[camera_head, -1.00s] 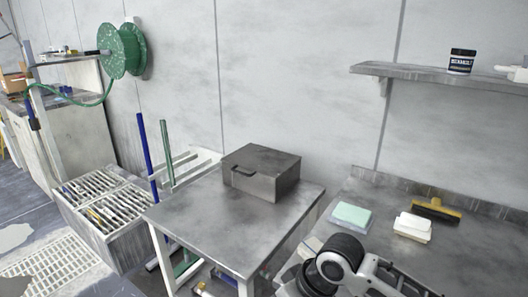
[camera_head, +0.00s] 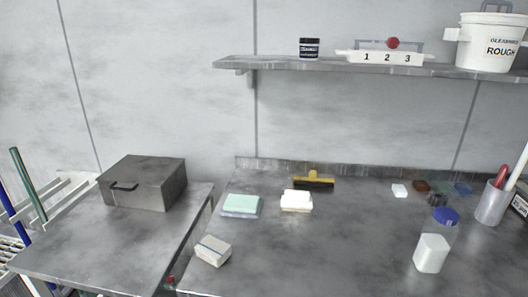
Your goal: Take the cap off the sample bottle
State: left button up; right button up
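The sample bottle (camera_head: 433,240) stands upright on the grey bench at the right of the head view. It has a clear upper part and a white lower part. A blue cap (camera_head: 445,215) sits on its top. Neither of my grippers shows in this view.
A cup with pens (camera_head: 490,206) stands right of the bottle. Small items lie behind it. The bench left of the bottle is clear.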

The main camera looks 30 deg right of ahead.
aim_at(437, 240)
jog(key=z, duration=2.05)
jog(key=k, duration=0.5)
jog(key=z, duration=0.9)
jog(key=i, duration=0.75)
jog(key=u, duration=0.5)
